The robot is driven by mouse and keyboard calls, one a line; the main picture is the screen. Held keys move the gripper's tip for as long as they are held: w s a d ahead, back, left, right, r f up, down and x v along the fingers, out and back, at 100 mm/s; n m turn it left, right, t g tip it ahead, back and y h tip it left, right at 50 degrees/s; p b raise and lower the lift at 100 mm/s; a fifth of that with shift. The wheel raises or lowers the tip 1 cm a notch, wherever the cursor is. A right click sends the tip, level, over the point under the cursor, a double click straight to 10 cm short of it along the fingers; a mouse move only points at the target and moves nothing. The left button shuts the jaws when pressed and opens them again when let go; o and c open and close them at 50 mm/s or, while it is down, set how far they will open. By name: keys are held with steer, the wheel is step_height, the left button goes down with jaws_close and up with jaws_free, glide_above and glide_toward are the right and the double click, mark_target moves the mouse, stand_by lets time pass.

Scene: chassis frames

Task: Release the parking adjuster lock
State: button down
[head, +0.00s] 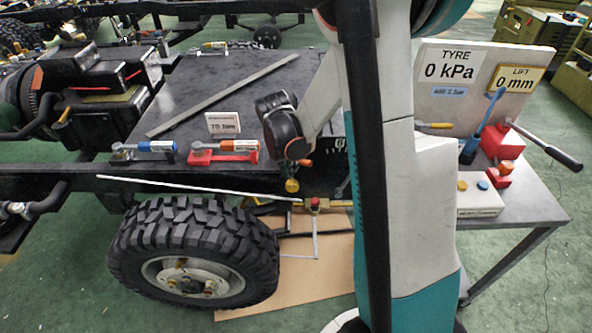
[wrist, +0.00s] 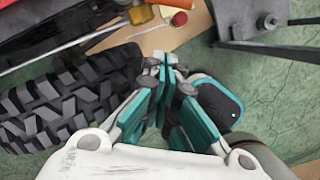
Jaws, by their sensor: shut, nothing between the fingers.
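My gripper (wrist: 165,62) is shut and empty in the wrist view, its teal and grey fingers together beside the tyre. In the head view its fingers cannot be made out. A red knob (head: 315,203) on a small yellowish mount sits right of the wheel, under the chassis rail; a red round knob (wrist: 178,19) beside a yellow block (wrist: 141,14) shows in the wrist view, beyond and apart from my fingertips. A yellow knob (head: 291,186) and an orange-tipped part (head: 305,163) show near the rail. No label tells which part is the parking adjuster lock.
The knobbly tyre (head: 195,250) stands close left of my gripper. A long pale rod (head: 195,186) runs above it. A side table (head: 515,205) with red blocks and tools stands right. A blue-handled tool (head: 150,148) and a red-based tool (head: 225,152) lie on the chassis plate.

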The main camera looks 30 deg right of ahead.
steer(key=shift+p+v, duration=0.8)
steer(key=shift+v, duration=1.95)
steer(key=shift+s, duration=0.15)
